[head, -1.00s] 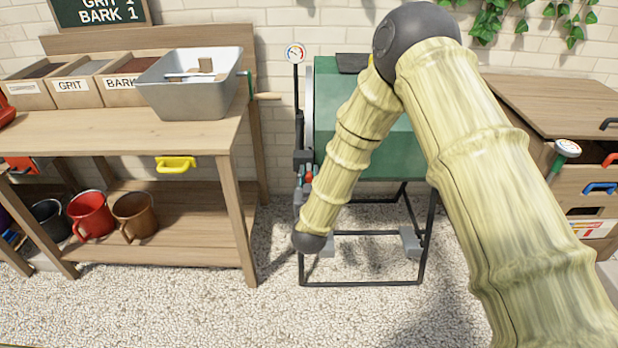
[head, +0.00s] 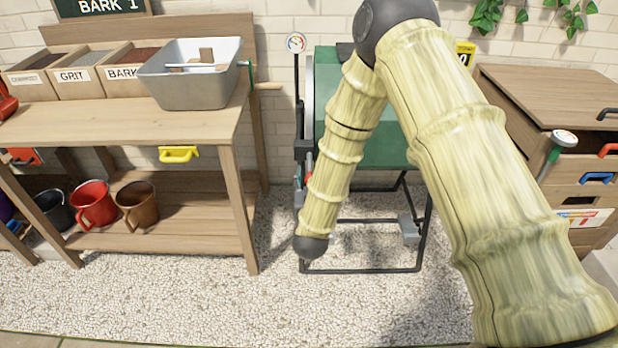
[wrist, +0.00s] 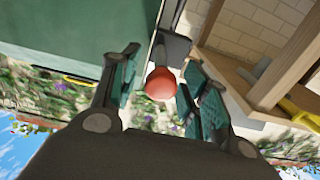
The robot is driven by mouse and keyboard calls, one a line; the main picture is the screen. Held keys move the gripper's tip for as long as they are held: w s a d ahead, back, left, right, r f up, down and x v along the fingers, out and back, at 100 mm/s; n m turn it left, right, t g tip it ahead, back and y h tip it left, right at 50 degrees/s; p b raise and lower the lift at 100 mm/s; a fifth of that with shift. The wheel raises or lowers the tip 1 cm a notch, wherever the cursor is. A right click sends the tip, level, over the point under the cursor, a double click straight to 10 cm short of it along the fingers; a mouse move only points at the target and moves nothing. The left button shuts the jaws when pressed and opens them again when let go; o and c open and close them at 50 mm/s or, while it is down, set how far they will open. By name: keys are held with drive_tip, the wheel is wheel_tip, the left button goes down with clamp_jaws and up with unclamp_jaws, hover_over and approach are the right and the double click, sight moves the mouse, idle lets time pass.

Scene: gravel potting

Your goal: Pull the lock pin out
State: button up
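The lock pin's red ball knob (wrist: 161,83) shows in the wrist view, in front of a dark bracket (wrist: 173,47) beside the green drum (wrist: 70,30). My gripper (wrist: 160,88) is open, with one finger on each side of the knob. A small gap shows at the left finger; the right finger is very close, and I cannot tell whether it touches. In the head view a small bit of red (head: 309,171) shows at the drum's left side. My arm hides most of the gripper there.
The green drum (head: 395,150) stands on a black frame (head: 360,271). The potting bench (head: 120,127) is on the left, with a grey tub (head: 195,92) and a yellow handle (head: 178,154). A wooden cabinet (head: 540,100) stands right. Gravel floor in front is clear.

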drive_tip(key=s, duration=1.2)
drive_tip(key=shift+a, duration=0.45)
